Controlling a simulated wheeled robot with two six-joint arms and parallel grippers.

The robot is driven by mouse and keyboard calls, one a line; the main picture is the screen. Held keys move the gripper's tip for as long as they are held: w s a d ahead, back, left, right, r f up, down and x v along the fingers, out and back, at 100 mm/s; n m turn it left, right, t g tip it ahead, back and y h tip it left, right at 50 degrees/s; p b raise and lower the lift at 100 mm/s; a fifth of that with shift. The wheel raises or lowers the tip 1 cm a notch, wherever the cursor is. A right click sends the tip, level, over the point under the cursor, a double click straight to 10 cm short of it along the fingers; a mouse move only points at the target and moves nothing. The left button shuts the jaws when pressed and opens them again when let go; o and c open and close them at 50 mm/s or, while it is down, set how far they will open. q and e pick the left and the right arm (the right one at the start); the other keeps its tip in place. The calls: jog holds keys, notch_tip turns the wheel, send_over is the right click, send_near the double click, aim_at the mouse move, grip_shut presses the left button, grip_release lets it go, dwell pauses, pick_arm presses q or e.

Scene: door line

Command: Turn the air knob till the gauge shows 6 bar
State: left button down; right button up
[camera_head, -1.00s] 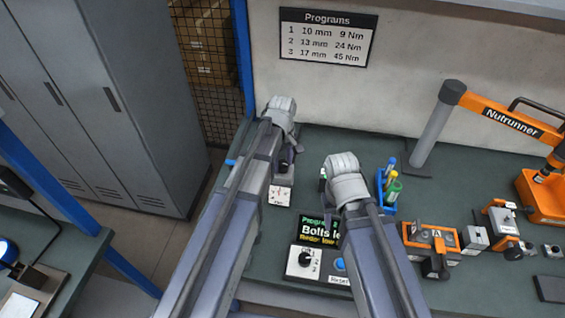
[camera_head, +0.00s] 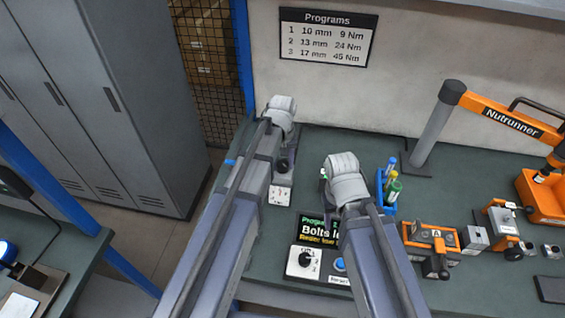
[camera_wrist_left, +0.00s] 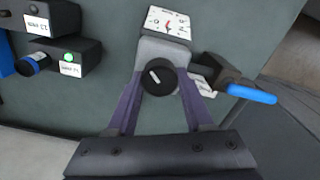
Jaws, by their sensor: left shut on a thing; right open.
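The air knob (camera_wrist_left: 160,76) is black and round with a white mark, and sits between the two fingers of my left gripper (camera_wrist_left: 162,82) in the left wrist view. The gripper is shut on it. The gauge (camera_wrist_left: 168,22) just beyond it has a white face and a short red needle; its figures are too small to read. In the head view the gauge (camera_head: 279,195) shows below my left wrist, and the knob is mostly hidden by the arm. My right gripper (camera_head: 344,178) is over the bench to the right, open, its fingertips hidden under the wrist.
A blue-handled valve (camera_wrist_left: 245,92) is close beside the knob. A program panel with a dial (camera_head: 303,262) is below my right wrist. Blue pen holder (camera_head: 388,207), orange fixtures (camera_head: 432,236) and the nutrunner arm (camera_head: 512,120) stand to the right. A wall is behind the bench.

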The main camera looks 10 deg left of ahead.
aim_at(283, 163)
pick_arm(q)
jog(key=m, duration=0.4)
jog(key=shift+m, duration=2.5)
jog(key=shift+c, duration=1.4)
grip_release()
notch_tip(283, 163, up, 8)
jog(key=p, duration=0.8)
